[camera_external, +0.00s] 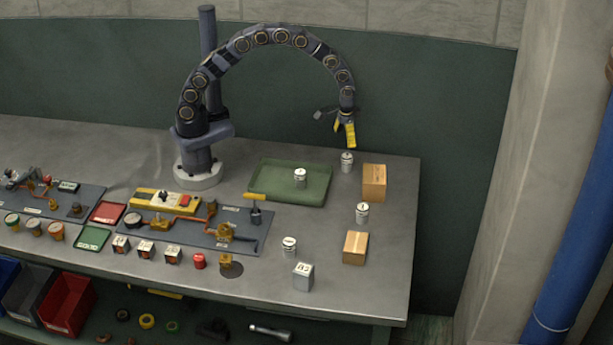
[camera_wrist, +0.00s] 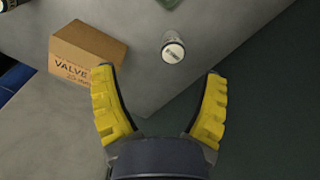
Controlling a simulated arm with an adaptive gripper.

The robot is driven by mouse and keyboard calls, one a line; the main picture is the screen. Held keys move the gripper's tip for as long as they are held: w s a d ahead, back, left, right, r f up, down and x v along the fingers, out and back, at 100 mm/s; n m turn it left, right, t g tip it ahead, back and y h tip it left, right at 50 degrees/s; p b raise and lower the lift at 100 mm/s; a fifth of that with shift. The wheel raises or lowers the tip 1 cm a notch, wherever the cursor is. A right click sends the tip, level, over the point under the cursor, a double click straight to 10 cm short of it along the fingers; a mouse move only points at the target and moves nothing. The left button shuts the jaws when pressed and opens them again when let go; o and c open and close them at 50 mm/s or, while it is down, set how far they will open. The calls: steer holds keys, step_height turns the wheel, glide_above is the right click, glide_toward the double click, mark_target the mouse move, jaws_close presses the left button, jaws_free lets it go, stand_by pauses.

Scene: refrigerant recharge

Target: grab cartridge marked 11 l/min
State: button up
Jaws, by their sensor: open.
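Several small pale cartridges with dark-marked tops stand on the grey table. One cartridge (camera_external: 347,162) is upright near the table's back right, just below my gripper (camera_external: 345,133). Others are a cartridge (camera_external: 300,178) in the green tray, a cartridge (camera_external: 362,212) between two boxes, and a cartridge (camera_external: 289,246) nearer the front. Their markings are too small to read, so I cannot tell which is 11 l/min. In the wrist view my gripper (camera_wrist: 160,105) is open with yellow fingers spread and nothing between them; a cartridge (camera_wrist: 173,50) stands beyond the fingertips.
A cardboard box (camera_external: 374,182) stands right beside the near cartridge; in the wrist view the box (camera_wrist: 85,52) reads VALVE. Another box (camera_external: 355,247) and a grey block (camera_external: 303,277) stand nearer the front. The green tray (camera_external: 262,190) lies left. The table's right edge is close.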

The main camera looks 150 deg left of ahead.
mark_target(347, 156)
steer(key=shift+n, duration=0.5)
steer(key=s+a+f, duration=0.2)
steer(key=a, duration=0.1)
steer(key=shift+f, duration=0.25)
steer(key=shift+s+a+f, duration=0.2)
steer(key=shift+f, duration=0.15)
steer(key=f, duration=0.7)
steer(key=shift+w+d+f, duration=0.1)
steer(key=shift+w+d, duration=0.2)
steer(key=shift+d, duration=0.1)
steer(key=c, duration=1.2)
